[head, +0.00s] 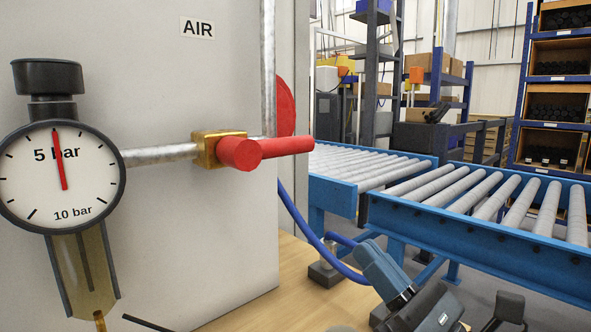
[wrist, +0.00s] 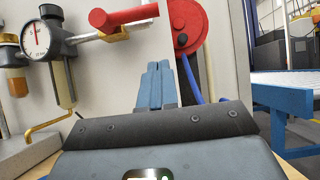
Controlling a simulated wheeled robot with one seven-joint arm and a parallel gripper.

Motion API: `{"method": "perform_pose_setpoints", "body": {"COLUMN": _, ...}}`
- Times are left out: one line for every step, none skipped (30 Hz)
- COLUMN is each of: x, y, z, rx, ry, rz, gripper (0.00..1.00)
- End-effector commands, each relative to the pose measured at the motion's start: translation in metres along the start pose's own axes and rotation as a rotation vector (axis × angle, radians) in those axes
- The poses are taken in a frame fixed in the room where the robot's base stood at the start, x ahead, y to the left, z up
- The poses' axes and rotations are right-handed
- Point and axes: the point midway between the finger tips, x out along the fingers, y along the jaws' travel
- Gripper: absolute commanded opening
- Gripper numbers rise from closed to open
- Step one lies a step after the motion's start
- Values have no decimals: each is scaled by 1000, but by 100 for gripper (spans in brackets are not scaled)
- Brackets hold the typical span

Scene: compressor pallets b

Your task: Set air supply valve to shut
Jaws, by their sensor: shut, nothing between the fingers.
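The air supply valve has a brass body (head: 207,150) on a grey pipe, under the AIR label (head: 197,28). Its red handle (head: 285,147) points right, roughly in line with the horizontal pipe. In the wrist view the handle (wrist: 125,17) is at the top, with the brass body partly hidden behind it. My gripper (head: 368,250) is below and right of the handle in the head view, apart from it. In the wrist view its blue fingers (wrist: 156,72) are together and empty, below the handle.
A pressure gauge (head: 60,175) with a bowl below is left of the valve; its red needle is near 5 bar. A red disc (head: 286,105) is behind the handle. A blue hose (head: 310,238) hangs below. Blue roller conveyors (head: 470,225) stand to the right.

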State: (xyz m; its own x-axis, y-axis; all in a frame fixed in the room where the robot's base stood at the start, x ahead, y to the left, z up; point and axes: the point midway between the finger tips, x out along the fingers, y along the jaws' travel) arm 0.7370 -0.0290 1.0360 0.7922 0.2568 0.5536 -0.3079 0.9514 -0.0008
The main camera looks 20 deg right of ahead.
Motion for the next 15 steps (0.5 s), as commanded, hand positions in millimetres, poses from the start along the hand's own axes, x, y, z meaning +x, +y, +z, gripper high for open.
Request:
{"method": "perform_pose_setpoints", "body": {"x": 0, "y": 0, "z": 0, "rx": 2, "ry": -1, "rz": 0, "gripper": 0}}
{"method": "perform_pose_setpoints", "body": {"x": 1, "y": 0, "z": 1, "rx": 3, "ry": -2, "rz": 1, "gripper": 0}}
{"method": "perform_pose_setpoints", "body": {"x": 3, "y": 0, "z": 1, "rx": 3, "ry": -2, "rz": 1, "gripper": 0}}
{"method": "perform_pose_setpoints", "body": {"x": 5, "y": 0, "z": 2, "rx": 3, "ry": -3, "rz": 1, "gripper": 0}}
{"method": "perform_pose_setpoints", "body": {"x": 8, "y": 0, "z": 2, "rx": 3, "ry": -3, "rz": 2, "gripper": 0}}
{"method": "perform_pose_setpoints", "body": {"x": 12, "y": 0, "z": 2, "rx": 2, "ry": -3, "rz": 2, "gripper": 0}}
{"method": "perform_pose_setpoints", "body": {"x": 16, "y": 0, "z": 3, "rx": 2, "ry": -3, "rz": 3, "gripper": 0}}
{"method": "perform_pose_setpoints", "body": {"x": 21, "y": 0, "z": 3, "rx": 2, "ry": -3, "rz": 3, "gripper": 0}}
{"method": "perform_pose_setpoints", "body": {"x": 28, "y": 0, "z": 3, "rx": 2, "ry": -4, "rz": 3, "gripper": 0}}
{"method": "perform_pose_setpoints", "body": {"x": 34, "y": 0, "z": 4, "rx": 1, "ry": -4, "rz": 3, "gripper": 0}}
{"method": "perform_pose_setpoints", "body": {"x": 39, "y": 0, "z": 4, "rx": 2, "ry": -4, "rz": 3, "gripper": 0}}
{"method": "perform_pose_setpoints", "body": {"x": 48, "y": 0, "z": 4, "rx": 1, "ry": -4, "rz": 4, "gripper": 0}}
{"method": "perform_pose_setpoints", "body": {"x": 53, "y": 0, "z": 4, "rx": 0, "ry": -3, "rz": 3, "gripper": 0}}
{"method": "perform_pose_setpoints", "body": {"x": 60, "y": 0, "z": 4, "rx": 1, "ry": -4, "rz": 3, "gripper": 0}}
{"method": "perform_pose_setpoints", "body": {"x": 68, "y": 0, "z": 4, "rx": 1, "ry": -3, "rz": 4, "gripper": 0}}
